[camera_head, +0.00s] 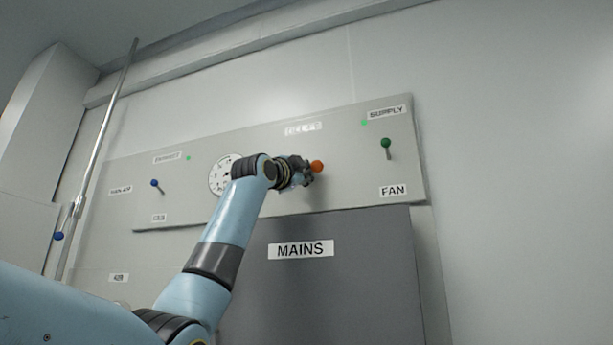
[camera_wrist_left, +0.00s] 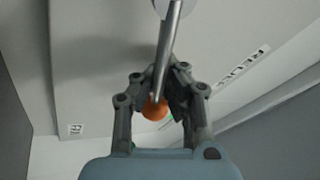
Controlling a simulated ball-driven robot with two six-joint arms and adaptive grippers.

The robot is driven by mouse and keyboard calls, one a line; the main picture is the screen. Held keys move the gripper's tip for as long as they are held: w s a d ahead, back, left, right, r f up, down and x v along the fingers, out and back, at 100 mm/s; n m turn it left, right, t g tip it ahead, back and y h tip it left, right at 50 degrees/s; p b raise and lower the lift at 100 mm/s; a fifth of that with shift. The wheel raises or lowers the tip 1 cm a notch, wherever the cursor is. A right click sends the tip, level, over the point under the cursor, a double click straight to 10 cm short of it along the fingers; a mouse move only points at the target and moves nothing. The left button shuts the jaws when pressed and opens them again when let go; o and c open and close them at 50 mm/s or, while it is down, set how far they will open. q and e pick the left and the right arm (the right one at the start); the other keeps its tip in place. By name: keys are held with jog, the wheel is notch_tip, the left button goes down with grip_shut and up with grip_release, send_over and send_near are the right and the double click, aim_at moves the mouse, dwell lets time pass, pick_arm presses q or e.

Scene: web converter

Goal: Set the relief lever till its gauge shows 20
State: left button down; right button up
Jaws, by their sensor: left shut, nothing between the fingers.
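The relief lever ends in an orange ball knob (camera_head: 317,166), just right of my left gripper (camera_head: 307,172) in the head view, below a blurred label (camera_head: 303,128). In the left wrist view the lever's metal rod (camera_wrist_left: 173,45) runs down to the orange knob (camera_wrist_left: 154,109). There the fingers of my left gripper (camera_wrist_left: 163,86) are shut close by the rod and knob, with nothing gripped; whether they touch the lever I cannot tell. A round white gauge (camera_head: 217,177) is partly hidden by my left arm, and its reading cannot be made out. My right gripper is not in view.
The light panel (camera_head: 350,140) also bears a green-knobbed lever (camera_head: 386,147) between SUPPLY and FAN labels, and a blue-knobbed lever (camera_head: 155,184) at left. A grey MAINS door (camera_head: 330,290) is below. A vertical metal pipe (camera_head: 97,150) stands at far left.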

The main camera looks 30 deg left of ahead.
pick_arm(q)
jog(key=c, duration=2.1)
grip_release()
jog(key=shift+s+r, duration=0.15)
jog(key=shift+r, duration=0.05)
jog(key=o, duration=0.7)
jog(key=shift+s+d+r, duration=0.1)
jog(key=shift+s+d, duration=0.1)
jog(key=shift+s, duration=0.15)
jog(key=shift+w, duration=0.15)
jog(key=shift+a+f, duration=0.1)
jog(key=shift+f, duration=0.15)
jog(key=v, duration=1.2)
jog(key=shift+r, duration=0.15)
